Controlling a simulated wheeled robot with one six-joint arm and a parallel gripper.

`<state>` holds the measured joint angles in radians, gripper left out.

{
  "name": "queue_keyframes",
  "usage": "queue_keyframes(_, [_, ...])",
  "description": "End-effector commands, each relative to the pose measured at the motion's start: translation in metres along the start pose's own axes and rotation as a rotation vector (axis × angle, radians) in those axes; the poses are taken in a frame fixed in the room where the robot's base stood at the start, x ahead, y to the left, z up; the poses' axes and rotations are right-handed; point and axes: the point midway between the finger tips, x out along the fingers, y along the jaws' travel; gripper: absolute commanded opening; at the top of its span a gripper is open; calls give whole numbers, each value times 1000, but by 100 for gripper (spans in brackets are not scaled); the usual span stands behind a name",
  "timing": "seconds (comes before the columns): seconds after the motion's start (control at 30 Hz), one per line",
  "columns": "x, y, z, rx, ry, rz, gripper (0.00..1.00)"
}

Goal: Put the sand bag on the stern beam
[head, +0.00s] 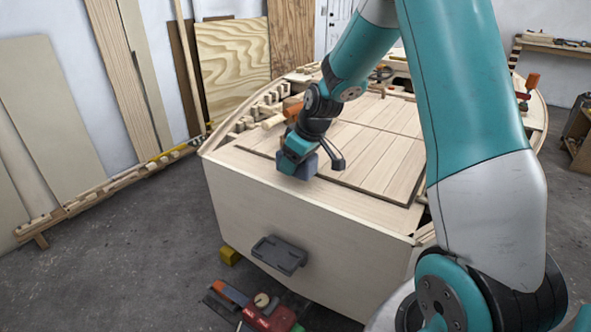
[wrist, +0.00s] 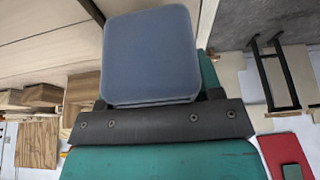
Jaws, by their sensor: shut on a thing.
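The sand bag (head: 305,168) is a blue-grey, rounded, box-like thing. My gripper (head: 297,157) is shut on it, over the near end of the plywood hull. In the wrist view the sand bag (wrist: 150,57) fills the space beyond the dark gripper bar, its flat face toward the camera. The stern beam appears to be the pale wood strip (head: 345,205) along the top of the hull's near end. The bag is over or just at this strip; I cannot tell whether it touches. My gripper hides part of the bag in the head view.
A planked deck panel (head: 375,150) lies just behind the strip. Wooden blocks and an orange-handled tool (head: 292,106) are along the left rim. A dark grey bracket (head: 279,254) is on the hull's near face. A red tool (head: 268,315) and a yellow block (head: 229,256) are on the floor.

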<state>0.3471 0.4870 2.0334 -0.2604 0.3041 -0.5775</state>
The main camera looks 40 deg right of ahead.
Motion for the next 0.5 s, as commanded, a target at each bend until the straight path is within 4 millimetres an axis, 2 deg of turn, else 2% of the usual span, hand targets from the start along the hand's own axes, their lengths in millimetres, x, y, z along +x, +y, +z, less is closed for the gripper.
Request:
queue_keyframes(0.03, [9, 0, 3, 0, -1, -2, 17])
queue_keyframes(0.17, [19, 0, 7, 0, 1, 0, 17])
queue_keyframes(0.5, [22, 0, 8, -1, 2, 1, 17])
